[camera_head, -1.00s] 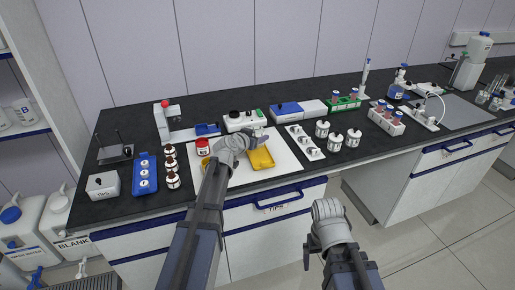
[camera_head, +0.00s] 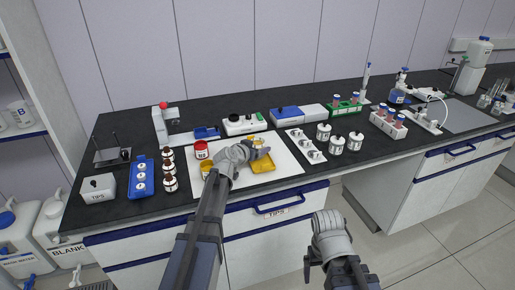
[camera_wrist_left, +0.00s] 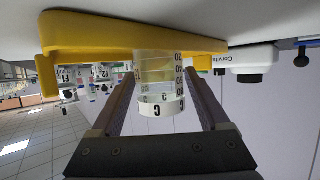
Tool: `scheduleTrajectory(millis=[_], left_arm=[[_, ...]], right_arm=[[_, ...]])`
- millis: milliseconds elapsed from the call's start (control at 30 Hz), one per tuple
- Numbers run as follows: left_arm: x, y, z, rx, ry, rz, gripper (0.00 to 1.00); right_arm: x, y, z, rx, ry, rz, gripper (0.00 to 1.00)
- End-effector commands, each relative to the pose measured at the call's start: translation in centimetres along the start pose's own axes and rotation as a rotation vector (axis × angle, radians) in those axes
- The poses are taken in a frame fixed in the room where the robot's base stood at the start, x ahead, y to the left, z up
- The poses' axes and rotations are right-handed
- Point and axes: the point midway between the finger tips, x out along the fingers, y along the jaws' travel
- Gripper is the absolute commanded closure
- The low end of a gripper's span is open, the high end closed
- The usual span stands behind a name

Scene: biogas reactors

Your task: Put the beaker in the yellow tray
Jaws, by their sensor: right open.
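The beaker (camera_wrist_left: 160,85) is clear, with dark graduation marks and a yellowish tint. It sits between the fingers of my left gripper (camera_wrist_left: 160,78) in the left wrist view, with both fingers against its sides. The yellow tray (camera_wrist_left: 90,37) lies just beyond it, and the beaker's far end overlaps the tray's edge; I cannot tell whether it touches. In the head view, the tray (camera_head: 265,166) is on the white mat, and my left gripper (camera_head: 263,153) is over its back left part. My right gripper (camera_head: 312,264) is open and empty in front of the bench.
A red-lidded jar (camera_head: 201,150) and brown bottles (camera_head: 169,170) stand left of the gripper. A white holder (camera_head: 306,146) and white jars (camera_head: 337,142) stand to the right. The mat (camera_head: 285,160) has bare room right of the tray.

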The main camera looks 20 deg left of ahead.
Motion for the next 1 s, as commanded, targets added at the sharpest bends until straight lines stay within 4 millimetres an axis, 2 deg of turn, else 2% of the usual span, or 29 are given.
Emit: scheduleTrajectory(millis=[100, 400, 800, 1000], left_arm=[[0.0, 0.0, 0.0, 0.0, 0.0, 0.0, 0.1], [-0.2, 0.0, -0.5, 0.0, 0.0, 0.0, 0.1], [-8.2, 0.1, -0.5, -0.001, 0.0, -0.001, 0.1], [-11.0, 0.1, -0.4, 0.0, 0.0, -0.001, 0.1]], right_arm=[[0.0, 0.0, 0.0, 0.0, 0.0, 0.0, 0.08], [-0.6, 0.1, 0.0, 0.0, 0.0, 0.0, 0.08], [-3.6, 0.3, 0.2, 0.001, 0.0, 0.0, 0.08], [-4.6, 0.4, 0.3, 0.001, 0.0, 0.0, 0.08]])
